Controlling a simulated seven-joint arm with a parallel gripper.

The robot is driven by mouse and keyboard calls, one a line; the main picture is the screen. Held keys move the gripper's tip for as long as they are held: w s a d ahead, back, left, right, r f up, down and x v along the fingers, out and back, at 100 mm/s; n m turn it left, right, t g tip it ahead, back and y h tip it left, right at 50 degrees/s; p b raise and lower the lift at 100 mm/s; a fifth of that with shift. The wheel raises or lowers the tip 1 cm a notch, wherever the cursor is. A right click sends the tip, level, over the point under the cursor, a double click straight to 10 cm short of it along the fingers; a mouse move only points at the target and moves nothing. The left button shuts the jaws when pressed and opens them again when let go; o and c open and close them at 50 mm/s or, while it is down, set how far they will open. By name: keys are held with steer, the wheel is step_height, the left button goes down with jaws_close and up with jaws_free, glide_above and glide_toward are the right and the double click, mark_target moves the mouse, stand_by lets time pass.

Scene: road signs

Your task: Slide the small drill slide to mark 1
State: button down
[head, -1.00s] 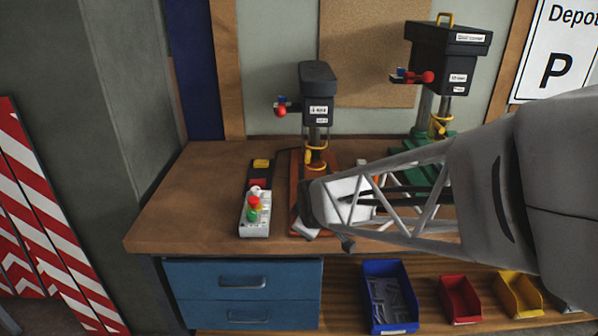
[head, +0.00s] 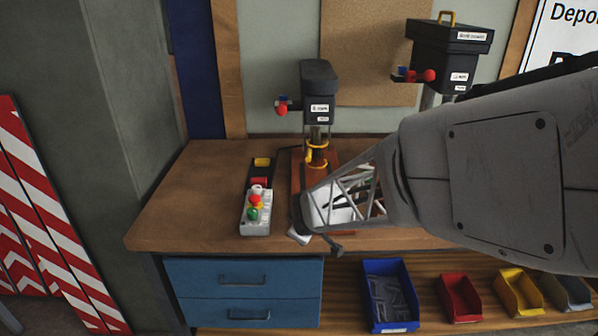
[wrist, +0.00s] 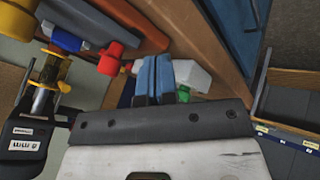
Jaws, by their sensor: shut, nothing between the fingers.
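The small drill (head: 318,95) stands on the bench with a dark head, a yellow ring on its column and an orange-brown base. A red knob with a blue part (head: 282,109) sticks out left of its head. In the wrist view the drill head (wrist: 25,135) is upside down at lower left. My gripper's blue fingers are shut and empty. In the head view my arm hides part of the base.
A white button box (head: 256,222) with red and green buttons stands left of the drill. A larger drill (head: 448,58) stands at the back right, partly hidden by my arm. Blue (head: 388,300), red (head: 460,298) and yellow (head: 520,292) bins sit below. The bench's left end is clear.

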steer(key=shift+w+d+f, duration=0.1)
steer(key=shift+w+d, duration=0.15)
steer(key=shift+w, duration=0.45)
steer(key=shift+w+d+f, duration=0.15)
steer(key=shift+w+d, duration=0.1)
steer(key=shift+w, duration=0.4)
steer(key=shift+w+d+f, duration=0.1)
steer(key=shift+w+d, duration=0.15)
steer(key=shift+w, duration=0.45)
steer(key=shift+w, duration=0.15)
steer(key=w, duration=1.6)
steer(key=shift+w, duration=0.15)
steer(key=shift+s+a, duration=0.35)
steer(key=shift+s, duration=0.35)
steer(key=s, duration=0.2)
steer(key=shift+s+a+r, duration=0.4)
steer(key=v, duration=0.7)
steer(key=shift+v, duration=1.05)
